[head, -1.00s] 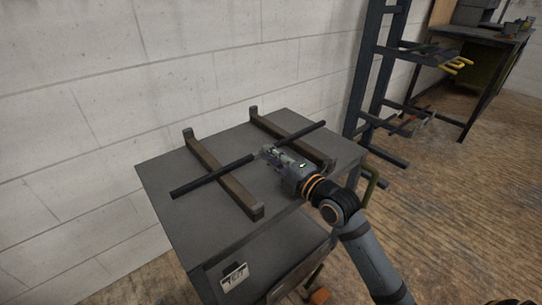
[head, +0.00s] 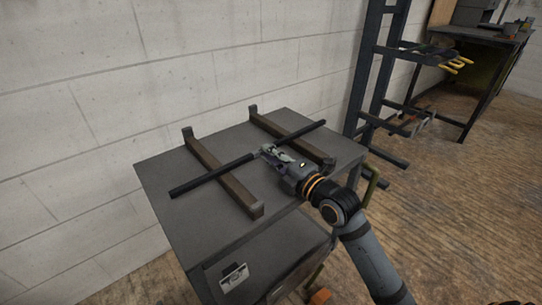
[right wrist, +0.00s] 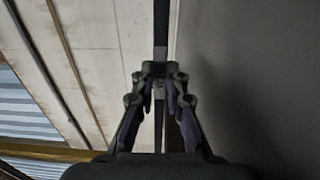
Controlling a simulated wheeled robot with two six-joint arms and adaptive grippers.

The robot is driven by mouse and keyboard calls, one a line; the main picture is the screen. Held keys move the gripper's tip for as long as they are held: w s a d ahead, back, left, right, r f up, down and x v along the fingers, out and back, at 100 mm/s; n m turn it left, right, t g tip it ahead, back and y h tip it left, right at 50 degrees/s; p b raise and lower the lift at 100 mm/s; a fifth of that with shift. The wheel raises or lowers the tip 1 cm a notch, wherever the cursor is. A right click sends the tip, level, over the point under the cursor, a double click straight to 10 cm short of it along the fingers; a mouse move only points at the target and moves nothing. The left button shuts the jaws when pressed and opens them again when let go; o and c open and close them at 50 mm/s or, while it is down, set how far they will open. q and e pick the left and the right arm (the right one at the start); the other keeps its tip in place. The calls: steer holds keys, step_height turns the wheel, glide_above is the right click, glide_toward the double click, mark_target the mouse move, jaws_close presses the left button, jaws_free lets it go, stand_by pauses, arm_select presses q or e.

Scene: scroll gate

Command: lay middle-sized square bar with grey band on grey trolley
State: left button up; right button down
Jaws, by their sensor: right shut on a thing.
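A long dark square bar (head: 212,174) lies across the two brown cradle rails on top of the grey trolley (head: 200,228). My right gripper (head: 268,151) is shut on the bar between the two rails. In the right wrist view the bar (right wrist: 161,30) runs up between the fingers (right wrist: 160,85), with a lighter grey part showing at the fingertips. The bar seems level and at rail height; whether it touches both rails I cannot tell. My left gripper is not in view.
The near rail (head: 222,172) and far rail (head: 292,136) have upturned ends. A white wall (head: 90,100) stands close behind the trolley. A dark rack (head: 375,70) stands to the right, and a workbench (head: 490,40) beyond it. Wooden floor is free at right.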

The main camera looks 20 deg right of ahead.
steer(key=shift+f, duration=0.75)
steer(key=c, duration=0.9)
jaws_free()
steer(key=shift+f, duration=0.15)
step_height(320, 180, up, 11)
steer(key=p, duration=0.7)
steer(key=shift+f, duration=0.1)
